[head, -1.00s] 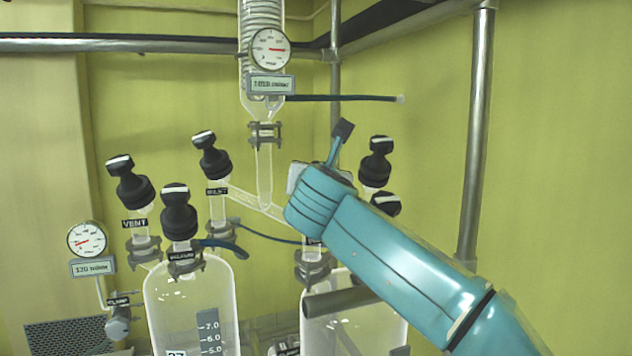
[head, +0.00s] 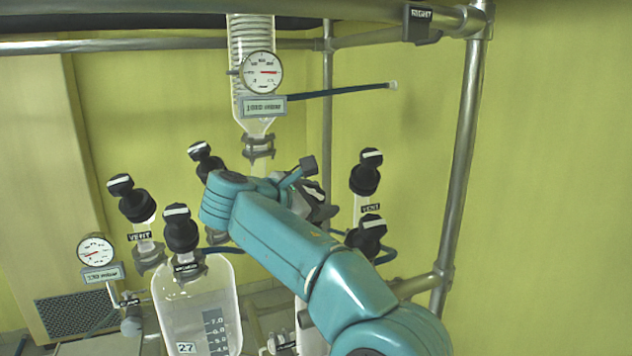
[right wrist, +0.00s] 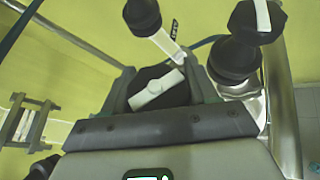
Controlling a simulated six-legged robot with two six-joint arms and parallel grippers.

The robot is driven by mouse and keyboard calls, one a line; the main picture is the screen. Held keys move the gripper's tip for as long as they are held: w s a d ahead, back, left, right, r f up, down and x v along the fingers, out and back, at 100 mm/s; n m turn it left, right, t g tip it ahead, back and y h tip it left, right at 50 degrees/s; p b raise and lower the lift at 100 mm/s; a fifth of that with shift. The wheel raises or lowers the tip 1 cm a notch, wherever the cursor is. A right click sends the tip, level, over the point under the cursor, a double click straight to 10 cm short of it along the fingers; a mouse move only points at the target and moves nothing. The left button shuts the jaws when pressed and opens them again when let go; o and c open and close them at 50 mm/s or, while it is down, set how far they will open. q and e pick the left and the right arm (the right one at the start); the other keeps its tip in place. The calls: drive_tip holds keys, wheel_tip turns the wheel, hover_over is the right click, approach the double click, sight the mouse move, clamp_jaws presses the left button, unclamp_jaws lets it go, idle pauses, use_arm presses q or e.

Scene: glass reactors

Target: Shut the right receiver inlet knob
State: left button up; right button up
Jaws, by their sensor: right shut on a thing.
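My right gripper (right wrist: 160,84) is shut on a black knob (right wrist: 150,78) with a white bar (right wrist: 157,90) in the right wrist view. The bar slants from lower left to upper right between the two fingers. This looks like the right receiver's inlet knob, though its label is hidden. In the head view my right gripper (head: 316,198) is partly covered by my own teal wrist and arm, and the held knob cannot be made out there. The right receiver (head: 312,335) is mostly behind my arm. My left gripper is out of view.
Right of my gripper are the right VENT knob (head: 366,172) and another black knob (head: 367,236). The left receiver (head: 195,310) carries several similar knobs. A condenser (head: 252,110) with a gauge (head: 262,72) hangs behind. A metal post (head: 462,170) stands right.

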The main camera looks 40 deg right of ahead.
drive_tip(key=shift+m+g, duration=0.7)
drive_tip(key=shift+s, duration=0.1)
drive_tip(key=o, duration=1)
drive_tip(key=shift+g+y, duration=0.3)
drive_tip(key=shift+c, duration=0.2)
drive_tip(key=shift+s, duration=0.1)
